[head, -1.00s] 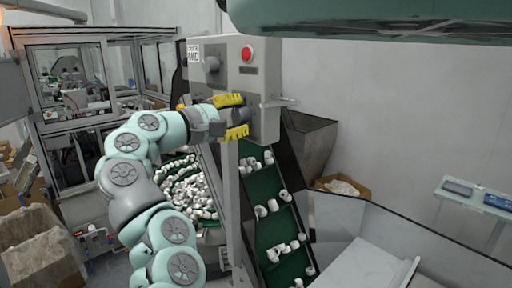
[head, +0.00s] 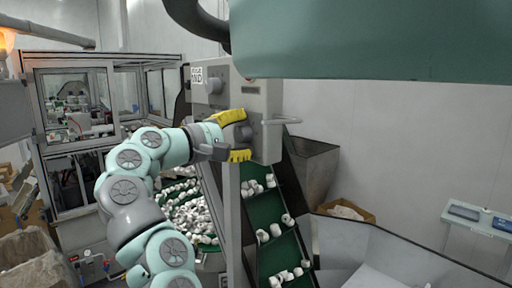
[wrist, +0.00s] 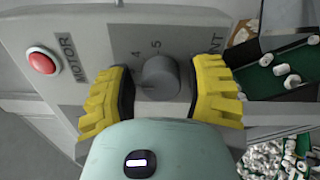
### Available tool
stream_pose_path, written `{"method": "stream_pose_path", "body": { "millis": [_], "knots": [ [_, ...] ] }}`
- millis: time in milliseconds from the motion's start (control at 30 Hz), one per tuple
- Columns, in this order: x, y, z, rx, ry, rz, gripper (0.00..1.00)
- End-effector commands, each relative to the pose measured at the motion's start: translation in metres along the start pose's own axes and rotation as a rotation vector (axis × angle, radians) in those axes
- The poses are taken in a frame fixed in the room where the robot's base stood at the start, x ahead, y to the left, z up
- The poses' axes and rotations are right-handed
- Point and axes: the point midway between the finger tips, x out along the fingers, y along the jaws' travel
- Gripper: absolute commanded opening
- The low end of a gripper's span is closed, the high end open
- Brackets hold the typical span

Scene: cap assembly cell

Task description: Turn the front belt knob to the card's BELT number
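The front belt knob (wrist: 160,78) is a grey round knob on the grey control panel (head: 264,100). In the wrist view, the numbers 4 and 5 show above it, and the end of a label, "NT", shows to its right. The other numbers are hidden. My gripper (head: 244,135) has yellow fingers and is at the panel. The fingers are open on both sides of the knob, with a small gap at each side. A white card (head: 197,75) is at the panel's upper left. Its print is too small to read surely.
A second grey knob (head: 214,86) sits higher on the panel. The red MOTOR button (wrist: 42,62) is left of the fingers in the wrist view. A bar handle (head: 283,121) sticks out from the panel's right side. A green belt (head: 265,208) with white caps runs below.

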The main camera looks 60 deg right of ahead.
Motion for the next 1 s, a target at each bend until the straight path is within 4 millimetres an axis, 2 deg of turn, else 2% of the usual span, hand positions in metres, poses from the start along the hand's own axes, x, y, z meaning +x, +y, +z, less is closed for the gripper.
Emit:
{"method": "stream_pose_path", "body": {
  "millis": [33, 167, 467, 667, 833, 1000],
  "knots": [
    [0.000, 0.000, -0.001, 0.000, 0.002, 0.000, 0.59],
    [-0.001, 0.000, -0.001, 0.000, 0.004, 0.000, 0.70],
    [-0.003, 0.000, -0.002, -0.001, 0.007, 0.001, 0.70],
    [-0.024, 0.000, -0.003, -0.002, 0.011, 0.003, 0.70],
    [-0.056, 0.001, -0.003, 0.000, 0.011, 0.004, 0.70],
    [-0.066, 0.001, -0.004, 0.002, 0.014, 0.004, 0.70]
  ]
}}
